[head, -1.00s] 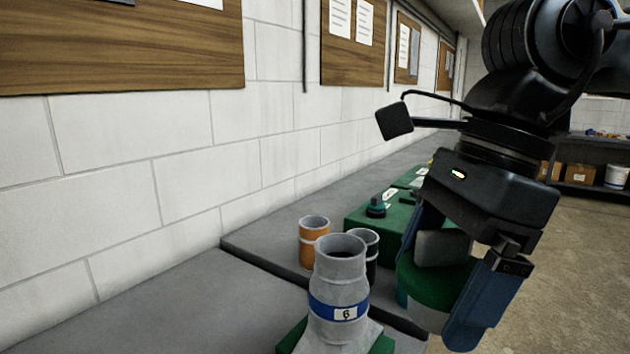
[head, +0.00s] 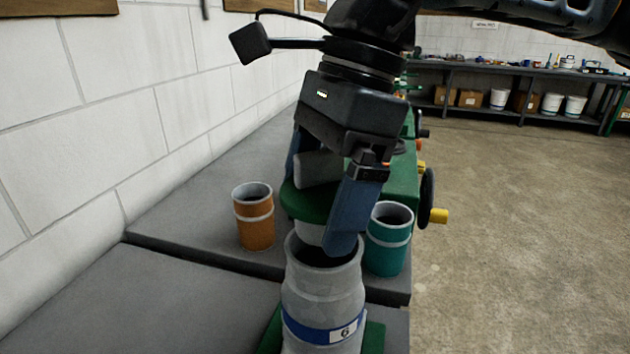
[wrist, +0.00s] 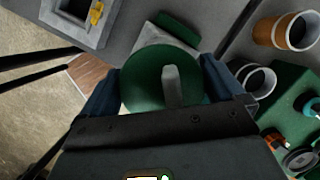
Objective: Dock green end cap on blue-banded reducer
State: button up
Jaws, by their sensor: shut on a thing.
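The blue-banded reducer (head: 322,301) is a grey duct piece marked 6, standing upright on a green base (head: 374,338) in the head view. Its open mouth faces up. My gripper (head: 328,212) is shut on the green end cap (head: 300,202), which has a pale grey lower collar. In the head view the cap is above the reducer's mouth, toward its far side; the near finger overlaps the opening. I cannot tell whether the collar touches the rim. In the wrist view the round green cap (wrist: 146,82) sits between the blue fingers and hides most of the reducer.
An orange cup-shaped piece (head: 255,222) stands left of the reducer and a teal one (head: 389,246) close to its right. The block wall runs along the left. The bench (head: 170,310) is clear at front left; open floor (head: 520,230) lies to the right.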

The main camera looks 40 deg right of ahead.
aim_at(336, 187)
jog(key=shift+f+b, duration=0.75)
jog(key=shift+f, duration=1.3)
jog(key=shift+b, duration=1.05)
jog(key=shift+f+b, duration=0.6)
jog(key=shift+b, duration=0.15)
jog(key=o, duration=0.7)
jog(key=shift+p+v, duration=2.55)
jog(key=shift+v, duration=2.95)
jog(key=shift+s, duration=0.1)
